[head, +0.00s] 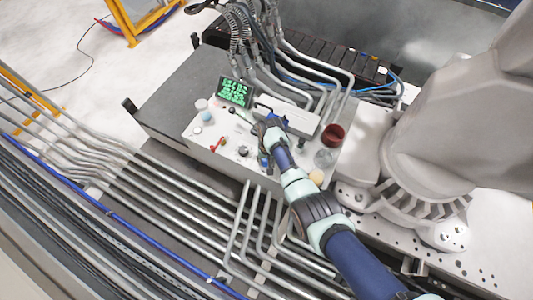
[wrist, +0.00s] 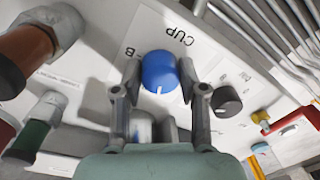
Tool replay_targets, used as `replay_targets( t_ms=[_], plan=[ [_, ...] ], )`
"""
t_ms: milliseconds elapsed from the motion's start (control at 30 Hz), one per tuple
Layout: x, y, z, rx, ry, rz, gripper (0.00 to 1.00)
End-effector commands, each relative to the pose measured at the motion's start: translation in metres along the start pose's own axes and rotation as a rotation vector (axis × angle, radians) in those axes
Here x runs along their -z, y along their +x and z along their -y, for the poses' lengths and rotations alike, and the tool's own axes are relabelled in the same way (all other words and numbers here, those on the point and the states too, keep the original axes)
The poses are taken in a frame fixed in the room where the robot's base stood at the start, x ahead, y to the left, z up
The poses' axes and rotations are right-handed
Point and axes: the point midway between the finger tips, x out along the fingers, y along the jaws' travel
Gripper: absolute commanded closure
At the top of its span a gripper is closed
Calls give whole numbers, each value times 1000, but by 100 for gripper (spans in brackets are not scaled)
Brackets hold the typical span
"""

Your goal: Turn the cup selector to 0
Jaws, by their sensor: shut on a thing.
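The cup selector is a blue round knob (wrist: 160,72) with a white pointer line, on a white panel (wrist: 100,25) in the wrist view. The pointer line faces the bottom of that picture. The word CUP and a letter B are printed beside it, upside down; I see no 0 mark clearly. My gripper (wrist: 160,88) has one finger on each side of the knob and is shut on it. In the head view my gripper (head: 266,130) is over the panel, and I cannot make out the knob there.
A dark knob (wrist: 226,101) sits close right of my gripper, with a red-handled valve (wrist: 263,119) beyond. Brown (wrist: 25,55) and green (wrist: 30,140) fittings stand at left. In the head view a green display (head: 235,93) and a dark red cup (head: 333,135) flank my arm.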

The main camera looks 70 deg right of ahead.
Motion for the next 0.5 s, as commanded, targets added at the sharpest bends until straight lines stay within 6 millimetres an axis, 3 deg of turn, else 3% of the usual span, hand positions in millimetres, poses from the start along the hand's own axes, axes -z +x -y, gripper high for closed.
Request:
replay_targets(
  t_ms=[500],
  plan=[
    [0, 0, 1, 0, 327, -17, 93]
  ],
)
